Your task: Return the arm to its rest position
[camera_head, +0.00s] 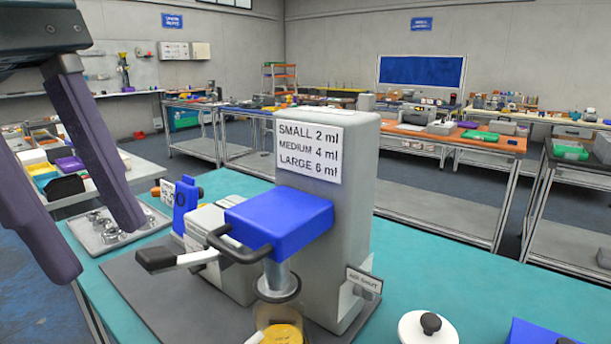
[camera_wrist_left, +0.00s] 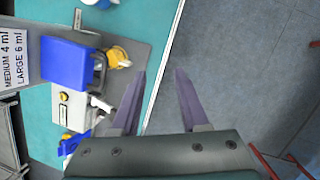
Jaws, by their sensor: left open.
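My left gripper (camera_head: 98,245) is at the left of the head view, with its two purple fingers apart and nothing between them. In the left wrist view the fingers (camera_wrist_left: 160,76) also stand open and empty, over the table edge and the floor. A grey dispensing machine (camera_head: 347,200) with a blue block (camera_head: 280,217) and a black-tipped lever (camera_head: 178,258) stands on the teal table (camera_head: 420,270), to the right of the gripper and apart from it. A yellow item (camera_head: 281,333) sits under its nozzle. My right gripper is in neither view.
A metal tray (camera_head: 150,222) with small round parts lies on the table beside the left gripper. A white lid with a black knob (camera_head: 428,328) is at the front right. Other workbenches (camera_head: 440,215) stand behind. Bare floor (camera_wrist_left: 245,70) lies beyond the table edge.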

